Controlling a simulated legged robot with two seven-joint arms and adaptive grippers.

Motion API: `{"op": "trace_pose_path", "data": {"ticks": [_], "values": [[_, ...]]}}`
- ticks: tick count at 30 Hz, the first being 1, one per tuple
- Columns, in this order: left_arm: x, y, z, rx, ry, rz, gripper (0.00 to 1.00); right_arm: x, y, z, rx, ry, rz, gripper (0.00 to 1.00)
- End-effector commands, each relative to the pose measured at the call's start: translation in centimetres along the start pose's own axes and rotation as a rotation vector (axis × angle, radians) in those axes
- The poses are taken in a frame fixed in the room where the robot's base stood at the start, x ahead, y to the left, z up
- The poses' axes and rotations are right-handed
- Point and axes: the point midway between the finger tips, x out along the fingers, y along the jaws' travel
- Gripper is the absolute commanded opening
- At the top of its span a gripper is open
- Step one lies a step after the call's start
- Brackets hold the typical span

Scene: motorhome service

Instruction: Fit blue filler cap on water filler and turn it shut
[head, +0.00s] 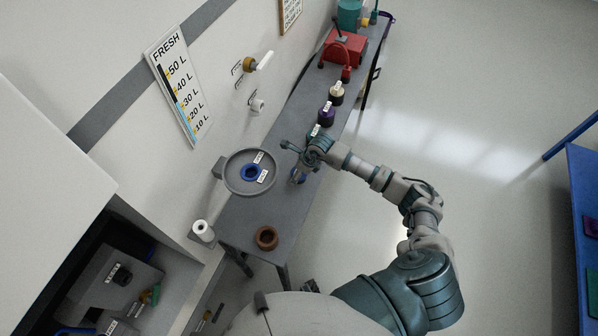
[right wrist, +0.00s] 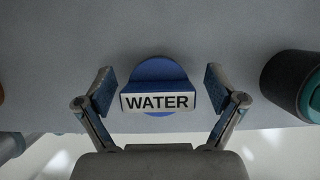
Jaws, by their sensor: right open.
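The blue filler cap, its face reading WATER (right wrist: 158,102), stands on the grey bench between the fingers of my right gripper (right wrist: 160,86) in the right wrist view. The fingers are spread with a gap on both sides of the cap. In the head view my right gripper (head: 295,163) is over the bench and the cap (head: 298,176) shows only partly beneath it. My left gripper is not in view.
Purple (head: 326,115) and cream-topped (head: 336,93) caps stand beyond my gripper, with a red box (head: 343,48) farther back. A dark teal-ringed cylinder (right wrist: 296,84) is close on the right.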

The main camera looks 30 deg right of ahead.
Motion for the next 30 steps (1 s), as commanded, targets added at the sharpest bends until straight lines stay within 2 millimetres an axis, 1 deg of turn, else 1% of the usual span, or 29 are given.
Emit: {"op": "trace_pose_path", "data": {"ticks": [2, 8, 9, 11, 12, 14, 15, 16, 25, 30], "values": [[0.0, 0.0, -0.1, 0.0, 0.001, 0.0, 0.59, 0.4, 0.0, 0.0, 0.0, 0.0, 0.0, 0.94], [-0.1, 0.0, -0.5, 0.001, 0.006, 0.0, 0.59, 0.4, 0.0, -0.1, -0.001, 0.0, -0.001, 0.94], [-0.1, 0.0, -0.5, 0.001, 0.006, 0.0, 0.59, 0.4, 0.0, -0.1, -0.001, 0.0, -0.001, 0.84], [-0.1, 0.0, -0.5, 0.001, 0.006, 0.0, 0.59, 0.4, 0.0, -0.1, -0.001, 0.0, 0.0, 0.69], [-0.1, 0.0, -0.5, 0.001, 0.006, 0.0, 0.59, 0.4, 0.0, -0.1, -0.001, 0.0, 0.0, 0.59], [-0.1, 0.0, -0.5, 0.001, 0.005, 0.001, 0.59, 0.4, 0.0, -0.1, 0.0, 0.0, 0.0, 0.44], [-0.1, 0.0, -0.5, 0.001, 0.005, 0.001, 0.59, 0.4, 0.0, -0.1, 0.0, 0.0, -0.001, 0.34], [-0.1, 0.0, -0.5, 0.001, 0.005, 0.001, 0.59, 0.4, 0.0, -0.1, 0.0, 0.0, -0.001, 0.28], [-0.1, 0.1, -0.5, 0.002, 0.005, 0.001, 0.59, 0.3, -0.1, 0.0, 0.0, 0.0, -0.001, 0.28], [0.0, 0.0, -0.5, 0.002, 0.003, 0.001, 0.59, -0.6, -0.1, 0.4, -0.002, -0.002, -0.003, 0.28]]}}
